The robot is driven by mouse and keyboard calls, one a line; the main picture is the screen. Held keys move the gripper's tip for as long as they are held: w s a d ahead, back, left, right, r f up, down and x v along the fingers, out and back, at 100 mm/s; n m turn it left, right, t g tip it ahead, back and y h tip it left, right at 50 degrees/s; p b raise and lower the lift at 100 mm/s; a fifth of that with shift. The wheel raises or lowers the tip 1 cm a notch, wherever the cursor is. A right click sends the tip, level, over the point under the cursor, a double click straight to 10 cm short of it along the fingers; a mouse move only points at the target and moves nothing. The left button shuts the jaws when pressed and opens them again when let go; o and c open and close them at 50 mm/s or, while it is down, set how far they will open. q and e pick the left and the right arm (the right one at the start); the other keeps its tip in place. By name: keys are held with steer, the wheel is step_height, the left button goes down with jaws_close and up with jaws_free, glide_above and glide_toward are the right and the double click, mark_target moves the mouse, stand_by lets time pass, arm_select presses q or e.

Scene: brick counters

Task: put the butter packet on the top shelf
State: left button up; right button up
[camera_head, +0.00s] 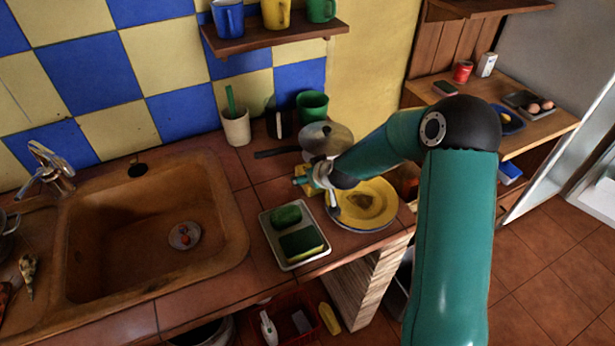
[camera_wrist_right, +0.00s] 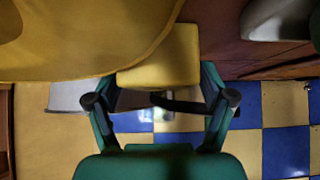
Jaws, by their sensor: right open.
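The butter packet appears as a yellow block (camera_wrist_right: 165,58) in the right wrist view, between the two fingers near their tips. In the head view a small yellow patch (camera_head: 311,188) shows beside my right gripper (camera_head: 319,180), mostly hidden by it. My right gripper is open, with its fingers on either side of the block in the wrist view (camera_wrist_right: 158,82); I cannot tell whether they touch it. A wall shelf (camera_head: 240,45) with mugs is at the top of the head view. Another wooden shelf (camera_head: 490,8) is at the upper right. My left gripper is out of view.
A yellow plate (camera_head: 378,205) lies just right of the gripper, with a metal pan (camera_head: 327,137) behind. A tray (camera_head: 290,262) with a sponge and a green item is in front. The sink (camera_head: 130,245) is left. A wooden unit (camera_head: 550,128) holding eggs stands right.

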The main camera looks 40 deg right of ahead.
steer(key=shift+r, duration=0.1)
steer(key=shift+s+r, duration=0.2)
steer(key=shift+o, duration=0.4)
steer(key=p+v, duration=0.3)
steer(key=v, duration=1.2)
steer(key=shift+w+a+r+p, duration=0.25)
steer(key=shift+r+p, duration=0.1)
steer(key=shift+r, duration=0.1)
steer(key=b+x, duration=0.1)
steer(key=x, duration=0.4)
steer(key=b+x, duration=0.2)
steer(key=x, duration=0.3)
steer(key=shift+f, duration=0.45)
steer(key=shift+b+x, duration=0.35)
steer(key=shift+x, duration=2.5)
steer(key=shift+d, duration=0.2)
